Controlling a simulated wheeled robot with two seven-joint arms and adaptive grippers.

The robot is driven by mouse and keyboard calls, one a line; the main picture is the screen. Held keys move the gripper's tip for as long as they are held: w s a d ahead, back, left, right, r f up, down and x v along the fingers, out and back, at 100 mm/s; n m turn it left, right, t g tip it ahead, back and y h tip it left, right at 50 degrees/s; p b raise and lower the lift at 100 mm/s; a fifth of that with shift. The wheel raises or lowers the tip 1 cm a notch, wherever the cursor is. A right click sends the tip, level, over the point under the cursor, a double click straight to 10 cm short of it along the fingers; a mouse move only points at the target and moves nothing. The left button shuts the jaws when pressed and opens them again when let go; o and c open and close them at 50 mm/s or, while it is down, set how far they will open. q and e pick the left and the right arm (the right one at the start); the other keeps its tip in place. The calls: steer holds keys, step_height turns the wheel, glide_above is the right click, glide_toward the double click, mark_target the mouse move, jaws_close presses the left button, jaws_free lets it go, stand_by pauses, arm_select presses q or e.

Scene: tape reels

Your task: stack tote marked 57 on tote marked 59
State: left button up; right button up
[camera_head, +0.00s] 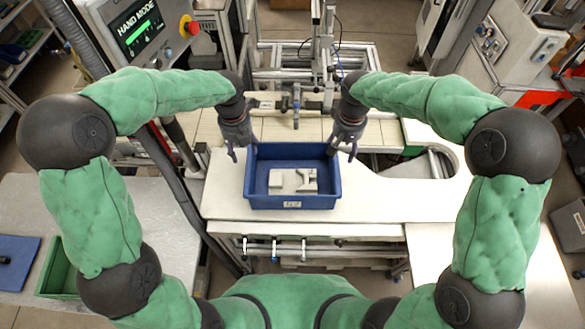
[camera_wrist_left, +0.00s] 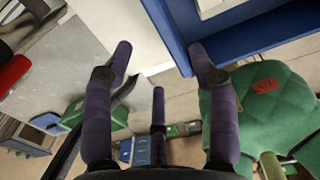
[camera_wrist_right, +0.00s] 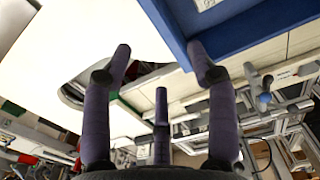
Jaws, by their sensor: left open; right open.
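A blue tote (camera_head: 265,201) stands upright on the white table in the head view. Its front label (camera_head: 292,204) is too small to read. Pale parts (camera_head: 292,180) lie inside. My left gripper (camera_head: 240,153) is open at the tote's left side, and my right gripper (camera_head: 343,152) is open at its right side. Each wrist view shows open fingers with the tote's wall, in the left wrist view (camera_wrist_left: 265,38) and the right wrist view (camera_wrist_right: 235,32), close to one finger. I cannot tell whether they touch. I cannot identify a second numbered tote.
The white table (camera_head: 390,200) is free to the right of the tote and has a curved cutout further right. A green tray (camera_head: 52,268) and a blue panel (camera_head: 18,250) are at the lower left. A machine frame (camera_head: 320,75) stands behind, and a screen (camera_head: 140,28) upper left.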

mark_target(246, 168)
arm_select(q)
steer(key=shift+s+f, duration=0.25)
steer(key=shift+s, duration=0.1)
arm_select(e)
steer(key=shift+s+f, duration=0.25)
steer(key=shift+s, duration=0.1)
arm_select(q)
step_height(246, 168, down, 10)
steer(key=shift+w+f, duration=0.1)
arm_select(e)
step_height(246, 168, down, 10)
steer(key=shift+w+f, duration=0.1)
arm_select(q)
jaws_close()
arm_select(e)
jaws_close()
